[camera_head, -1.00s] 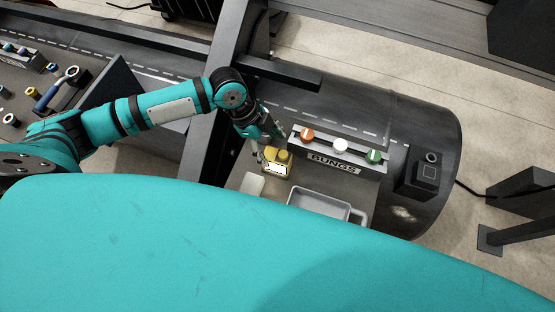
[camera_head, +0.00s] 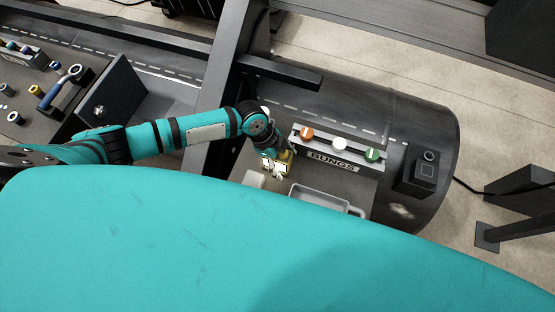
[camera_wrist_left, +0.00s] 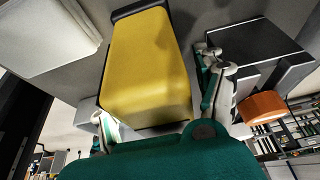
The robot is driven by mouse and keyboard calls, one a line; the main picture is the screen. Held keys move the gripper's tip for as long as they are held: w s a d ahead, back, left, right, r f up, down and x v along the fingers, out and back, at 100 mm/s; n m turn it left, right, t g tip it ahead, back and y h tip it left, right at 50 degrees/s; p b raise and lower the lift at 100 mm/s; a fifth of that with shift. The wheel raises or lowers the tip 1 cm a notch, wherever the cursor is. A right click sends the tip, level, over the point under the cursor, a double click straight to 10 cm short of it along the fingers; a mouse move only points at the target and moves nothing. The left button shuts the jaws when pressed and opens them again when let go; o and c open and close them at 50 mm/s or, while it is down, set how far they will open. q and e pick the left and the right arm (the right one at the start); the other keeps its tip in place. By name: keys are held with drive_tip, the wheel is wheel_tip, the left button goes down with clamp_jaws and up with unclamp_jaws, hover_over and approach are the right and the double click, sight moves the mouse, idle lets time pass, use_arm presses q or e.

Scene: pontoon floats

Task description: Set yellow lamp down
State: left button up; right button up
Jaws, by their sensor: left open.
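The yellow lamp (camera_head: 286,161) stands on the dark work surface, left of the grey tray, and is partly hidden by my left gripper (camera_head: 277,165) in the head view. In the left wrist view the lamp (camera_wrist_left: 148,65) fills the middle as a yellow block with a dark end at the top. My left gripper's fingers (camera_wrist_left: 163,108) are open, one on each side of the lamp. I cannot tell whether either finger touches it. My right gripper is not in view.
A rack labelled BUNGS (camera_head: 335,161) with orange (camera_head: 306,133), white (camera_head: 339,143) and green (camera_head: 372,154) bungs stands just right of the lamp. A grey tray (camera_head: 292,194) and a small pale block (camera_head: 254,179) are close by. A dark post (camera_head: 208,110) rises left of the gripper.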

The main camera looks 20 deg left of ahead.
use_arm(q)
drive_tip(key=shift+c, duration=0.4)
clamp_jaws()
drive_tip(key=shift+r, duration=0.15)
